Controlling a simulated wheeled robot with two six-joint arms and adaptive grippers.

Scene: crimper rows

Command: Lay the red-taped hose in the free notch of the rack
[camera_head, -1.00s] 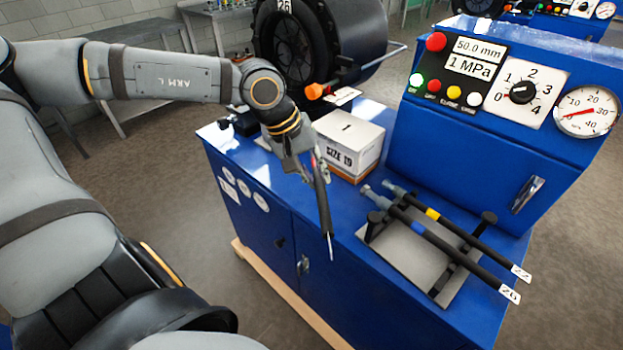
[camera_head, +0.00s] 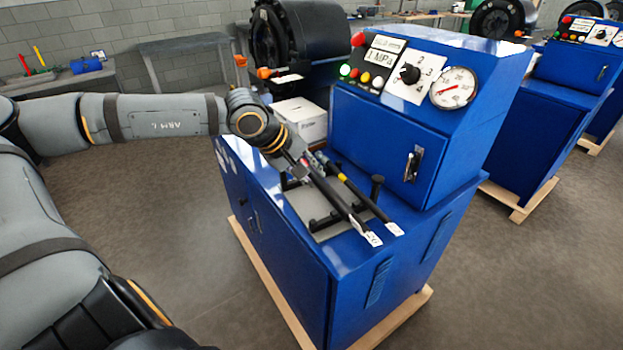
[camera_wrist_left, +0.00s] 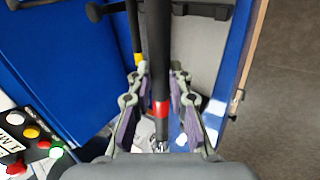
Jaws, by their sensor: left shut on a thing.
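My left gripper (camera_head: 305,166) is over the rack on the blue bench. In the left wrist view its fingers (camera_wrist_left: 160,88) are shut on the dark red-taped hose (camera_wrist_left: 158,45), around its red band. The hose runs lengthwise over the rack; I cannot tell whether it touches the bars. The yellow-taped hose (camera_head: 352,192) lies in the rack beside it, and its yellow band shows in the wrist view (camera_wrist_left: 138,60). The rack's grey plate (camera_head: 312,207) and a black post (camera_head: 376,186) show. The blue-taped hose is not clearly seen, and the free notch cannot be made out.
A white box (camera_head: 300,120) stands behind the gripper. The blue control cabinet (camera_head: 385,140), with its gauge and buttons, rises close beyond the rack. White tags (camera_head: 393,229) mark hose ends. Floor is clear in front of the bench.

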